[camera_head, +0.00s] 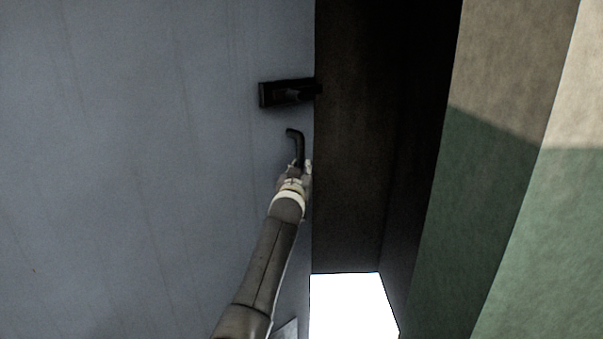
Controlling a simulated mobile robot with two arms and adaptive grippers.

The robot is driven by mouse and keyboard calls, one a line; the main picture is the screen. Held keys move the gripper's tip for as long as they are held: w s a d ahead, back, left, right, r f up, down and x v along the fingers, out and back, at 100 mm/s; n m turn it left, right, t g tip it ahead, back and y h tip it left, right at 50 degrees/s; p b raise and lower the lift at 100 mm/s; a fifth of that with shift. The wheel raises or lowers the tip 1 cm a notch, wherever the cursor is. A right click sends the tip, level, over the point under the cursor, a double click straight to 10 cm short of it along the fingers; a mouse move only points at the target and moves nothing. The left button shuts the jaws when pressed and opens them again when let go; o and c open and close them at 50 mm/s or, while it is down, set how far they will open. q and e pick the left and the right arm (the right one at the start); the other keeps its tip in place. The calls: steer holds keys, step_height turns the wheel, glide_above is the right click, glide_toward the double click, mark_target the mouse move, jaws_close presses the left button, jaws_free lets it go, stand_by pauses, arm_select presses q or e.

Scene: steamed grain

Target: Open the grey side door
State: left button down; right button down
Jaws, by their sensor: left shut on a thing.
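The grey side door (130,140) fills the left half of the head view, its right edge running almost vertically near the middle. A dark bent handle (298,143) stands out near that edge. My left gripper (297,168) is shut on the handle's lower end; its fingers are small and partly hidden by my own wrist. My left arm reaches up from the bottom. A black latch-like fitting (285,93) sits on the door above the handle, reaching the edge. My right gripper is not in view.
Right of the door edge is a dark brown surface (350,150) with a black, deeply shaded strip beside it. A bright white opening (350,305) shows below. A beige and green wall (480,190) stands at the right.

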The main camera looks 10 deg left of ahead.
arm_select(q)
steer(key=c, duration=1.4)
jaws_free()
steer(key=shift+a+f, duration=0.1)
steer(key=shift+a, duration=0.05)
steer(key=shift+o, duration=0.4)
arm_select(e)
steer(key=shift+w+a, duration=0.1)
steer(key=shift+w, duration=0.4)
arm_select(q)
steer(key=s, duration=1.2)
steer(key=shift+d, duration=0.45)
